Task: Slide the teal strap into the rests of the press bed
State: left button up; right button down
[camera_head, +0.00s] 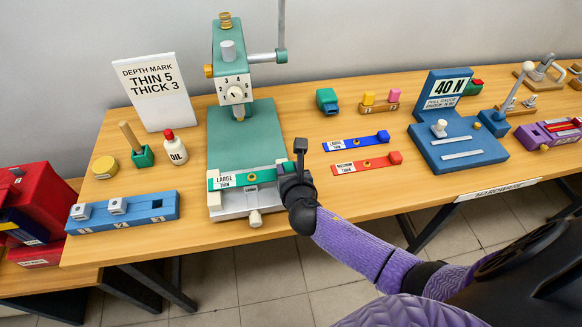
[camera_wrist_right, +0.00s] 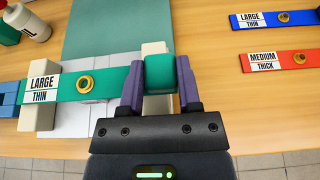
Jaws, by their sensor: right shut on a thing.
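The teal strap (camera_head: 262,176), labelled LARGE THIN with a brass eyelet, lies across the front of the press bed (camera_head: 233,203). In the right wrist view the strap (camera_wrist_right: 112,84) spans two pale rest blocks, the left one (camera_wrist_right: 38,118) under its label and the right one (camera_wrist_right: 154,48) by its thick teal end. I cannot tell whether it sits down in the rests or just above them. My right gripper (camera_head: 285,178) is shut on that teal end block, its purple fingers (camera_wrist_right: 160,85) on either side. My left gripper is not in view.
The green press (camera_head: 233,70) stands behind the bed. Blue (camera_head: 357,142) and red (camera_head: 366,164) straps lie to the right. A blue gauge stand (camera_head: 458,150) is farther right.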

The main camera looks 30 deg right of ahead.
jog(key=shift+w+a+f, duration=0.1)
jog(key=shift+a, duration=0.25)
jog(key=shift+f, duration=0.15)
jog(key=shift+c, duration=1.4)
grip_release()
jog(key=shift+o, duration=1.4)
